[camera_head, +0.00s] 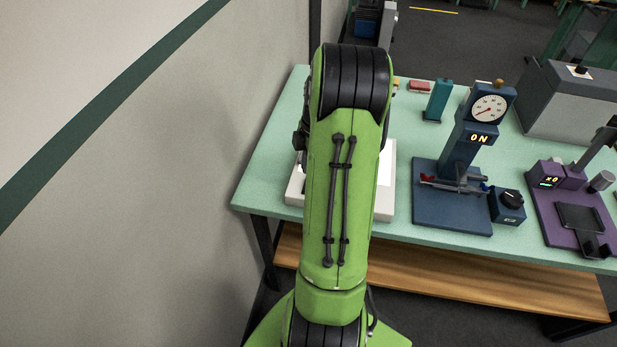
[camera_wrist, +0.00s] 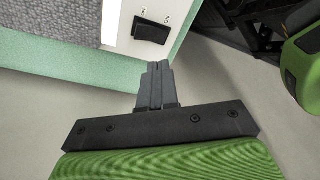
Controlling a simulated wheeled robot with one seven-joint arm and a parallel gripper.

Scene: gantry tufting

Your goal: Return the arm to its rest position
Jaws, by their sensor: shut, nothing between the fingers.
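My green arm rises in the middle of the head view and hides part of the table behind it. My gripper is hidden behind the arm there. In the wrist view my gripper (camera_wrist: 157,72) is shut and empty, its two dark fingers together. Its fingertips show close to the edge of a white device (camera_wrist: 122,30) that has a black rocker switch (camera_wrist: 151,31). I cannot tell whether they touch it. The white device also shows in the head view (camera_head: 386,190), partly covered by my arm.
The pale green table (camera_head: 260,180) carries a dark blue gauge stand (camera_head: 465,150) reading "ON", a purple device (camera_head: 565,205) and a grey box (camera_head: 570,105). A wooden lower shelf (camera_head: 470,280) is under it. A wall (camera_head: 190,180) stands close on the left.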

